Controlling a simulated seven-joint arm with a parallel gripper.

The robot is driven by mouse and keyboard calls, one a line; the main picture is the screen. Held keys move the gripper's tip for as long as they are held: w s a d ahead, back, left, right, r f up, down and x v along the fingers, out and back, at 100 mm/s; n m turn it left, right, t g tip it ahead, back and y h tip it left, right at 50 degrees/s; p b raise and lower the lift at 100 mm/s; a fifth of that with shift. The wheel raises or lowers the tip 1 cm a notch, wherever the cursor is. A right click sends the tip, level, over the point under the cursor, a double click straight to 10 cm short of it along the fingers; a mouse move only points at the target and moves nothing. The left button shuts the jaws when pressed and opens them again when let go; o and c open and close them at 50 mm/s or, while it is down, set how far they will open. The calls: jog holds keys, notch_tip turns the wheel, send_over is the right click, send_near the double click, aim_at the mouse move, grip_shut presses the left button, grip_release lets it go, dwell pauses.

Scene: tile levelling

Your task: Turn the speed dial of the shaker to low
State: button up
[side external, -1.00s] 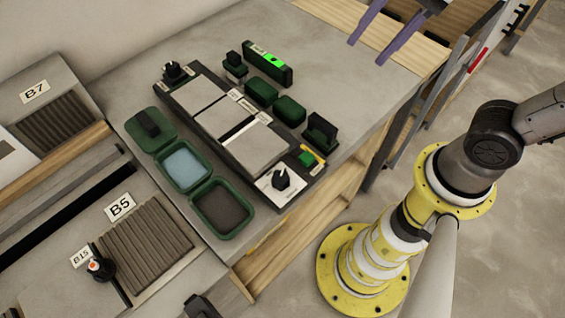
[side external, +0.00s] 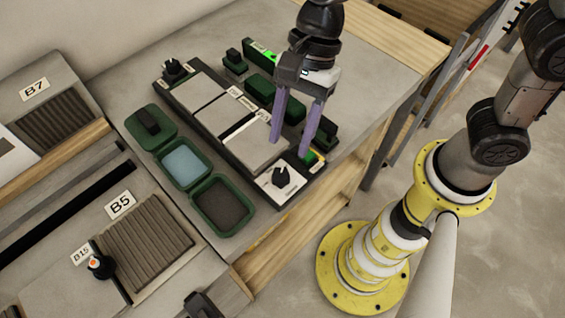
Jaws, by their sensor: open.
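The shaker is a long dark unit on the bench with several grey tiles on its top (side external: 197,93). A black dial (side external: 281,177) sits on a white plate (side external: 268,189) at its near right end. Another black knob (side external: 174,69) stands at its far left end; I cannot read the labels to tell which is the speed dial. My gripper (side external: 290,148) has two purple fingers, spread apart and empty, pointing down above the near end of the shaker, just behind the dial in the picture. The fingers hide part of the shaker's right edge.
Green trays, one with blue content (side external: 184,163) and one dark (side external: 223,205), lie left of the shaker. Green blocks and a black-handled tool (side external: 321,133) stand to its right. A black knob (side external: 100,264) by label B15 is at lower left. The bench's front edge is close to the dial.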

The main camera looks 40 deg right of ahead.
aim_at(281, 174)
jog(key=x, duration=0.7)
jog(key=shift+c, duration=0.3)
grip_shut()
